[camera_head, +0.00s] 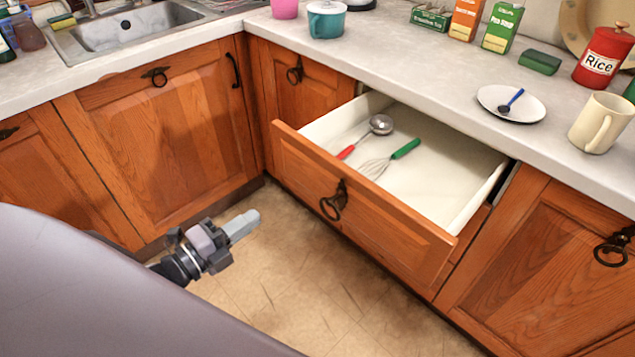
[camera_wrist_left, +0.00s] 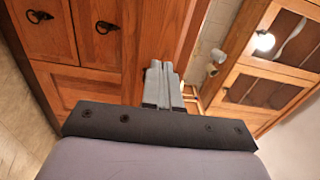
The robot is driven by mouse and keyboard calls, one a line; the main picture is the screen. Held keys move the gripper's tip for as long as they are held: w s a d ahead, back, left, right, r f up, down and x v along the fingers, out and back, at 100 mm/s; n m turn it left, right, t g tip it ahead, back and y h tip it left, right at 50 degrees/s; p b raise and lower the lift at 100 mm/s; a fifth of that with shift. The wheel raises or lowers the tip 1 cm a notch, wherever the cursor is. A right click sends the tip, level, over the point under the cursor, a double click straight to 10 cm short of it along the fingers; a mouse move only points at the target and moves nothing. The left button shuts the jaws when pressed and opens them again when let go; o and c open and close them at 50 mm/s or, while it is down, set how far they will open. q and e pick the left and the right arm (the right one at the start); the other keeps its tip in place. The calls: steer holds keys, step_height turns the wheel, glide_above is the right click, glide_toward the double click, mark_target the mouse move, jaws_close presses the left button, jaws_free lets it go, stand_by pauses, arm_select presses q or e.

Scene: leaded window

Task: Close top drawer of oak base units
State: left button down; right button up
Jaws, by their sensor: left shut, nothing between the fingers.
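The top drawer (camera_head: 362,213) of the oak base units is pulled well out from under the right-hand worktop. Its front has a dark ring pull (camera_head: 334,200). Inside its white interior lie a ladle with a red handle (camera_head: 367,135) and a whisk with a green handle (camera_head: 391,157). My left gripper (camera_head: 250,221) is shut and empty, in front of the drawer and to its left, apart from the drawer front in the head view. Its closed fingers (camera_wrist_left: 160,72) also show in the left wrist view, with oak panels beyond. My right gripper is not in view.
Shut oak doors (camera_head: 165,135) stand at the left under the sink (camera_head: 130,25). Another door (camera_head: 550,270) is right of the drawer. A saucer with a spoon (camera_head: 510,104), a cream mug (camera_head: 601,122) and a rice tin (camera_head: 604,57) stand on the worktop. The floor (camera_head: 290,275) is clear.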

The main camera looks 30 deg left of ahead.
mark_target(312, 178)
arm_select(q)
steer(key=x, duration=1.4)
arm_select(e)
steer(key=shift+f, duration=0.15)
arm_select(q)
steer(key=shift+w, duration=0.1)
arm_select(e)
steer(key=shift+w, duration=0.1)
